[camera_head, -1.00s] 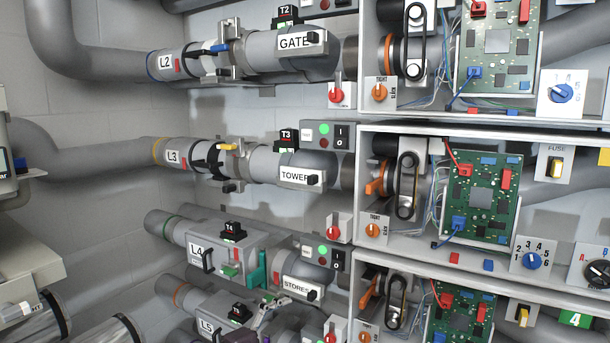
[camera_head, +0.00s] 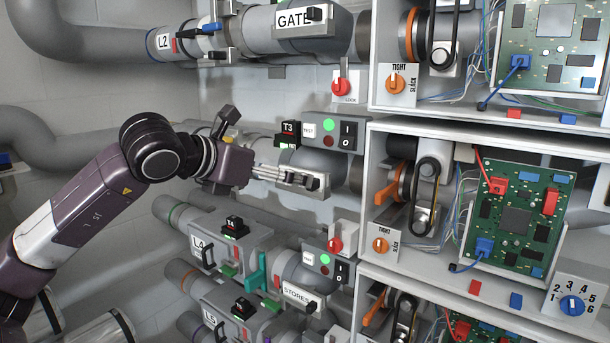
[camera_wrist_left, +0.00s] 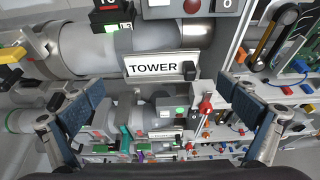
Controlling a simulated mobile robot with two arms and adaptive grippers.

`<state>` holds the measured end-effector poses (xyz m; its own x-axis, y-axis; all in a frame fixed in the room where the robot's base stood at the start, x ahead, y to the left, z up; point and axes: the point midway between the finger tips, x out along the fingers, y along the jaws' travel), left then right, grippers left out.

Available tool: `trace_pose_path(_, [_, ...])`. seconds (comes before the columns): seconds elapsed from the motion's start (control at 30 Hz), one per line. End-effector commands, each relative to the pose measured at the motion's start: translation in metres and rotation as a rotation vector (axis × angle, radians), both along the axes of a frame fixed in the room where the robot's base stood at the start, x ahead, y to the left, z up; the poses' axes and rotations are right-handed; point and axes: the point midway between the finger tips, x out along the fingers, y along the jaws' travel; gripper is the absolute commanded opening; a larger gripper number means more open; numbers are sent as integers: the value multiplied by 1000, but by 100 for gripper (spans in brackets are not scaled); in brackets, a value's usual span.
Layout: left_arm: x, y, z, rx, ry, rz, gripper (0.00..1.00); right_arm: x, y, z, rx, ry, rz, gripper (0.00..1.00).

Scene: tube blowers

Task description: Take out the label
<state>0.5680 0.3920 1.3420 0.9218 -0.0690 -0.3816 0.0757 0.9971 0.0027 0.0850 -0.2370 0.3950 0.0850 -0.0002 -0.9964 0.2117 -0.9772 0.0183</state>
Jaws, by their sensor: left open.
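The white TOWER label (camera_wrist_left: 153,66), with a black knob (camera_wrist_left: 189,70) at its right end, sits on the grey tube of the T3 row. In the left wrist view it lies beyond my open left gripper (camera_wrist_left: 158,88), between the lines of the two blue-grey fingers and apart from both. In the head view my left gripper (camera_head: 300,180) reaches in from the left in front of this label and hides most of it. My right gripper is not in view.
A T3 block (camera_head: 288,130) and a button box with a green light (camera_head: 328,125) sit just above. The GATE label (camera_head: 297,19) is above and the STORES label (camera_head: 297,294) below. Cabinets with circuit boards (camera_head: 517,220) stand to the right.

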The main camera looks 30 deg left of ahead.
Motion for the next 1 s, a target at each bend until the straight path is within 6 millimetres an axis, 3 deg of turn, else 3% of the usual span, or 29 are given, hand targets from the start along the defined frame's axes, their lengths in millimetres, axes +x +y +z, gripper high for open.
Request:
trace_pose_path(0.07, [8,-2,1,-3,1,-3,100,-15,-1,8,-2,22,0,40])
trace_pose_path(0.17, [22,-3,-1,-4,1,-3,100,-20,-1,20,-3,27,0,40])
trace_pose_path(0.4, [48,-5,-14,-5,1,-3,100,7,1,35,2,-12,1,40])
trace_pose_path(0.5, [51,-5,-16,-3,0,-3,100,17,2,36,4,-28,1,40])
trace_pose_path(0.67, [51,-5,-17,-3,0,-3,100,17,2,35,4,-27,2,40])
trace_pose_path(1.0, [50,-5,-16,-3,0,-3,64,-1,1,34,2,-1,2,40])
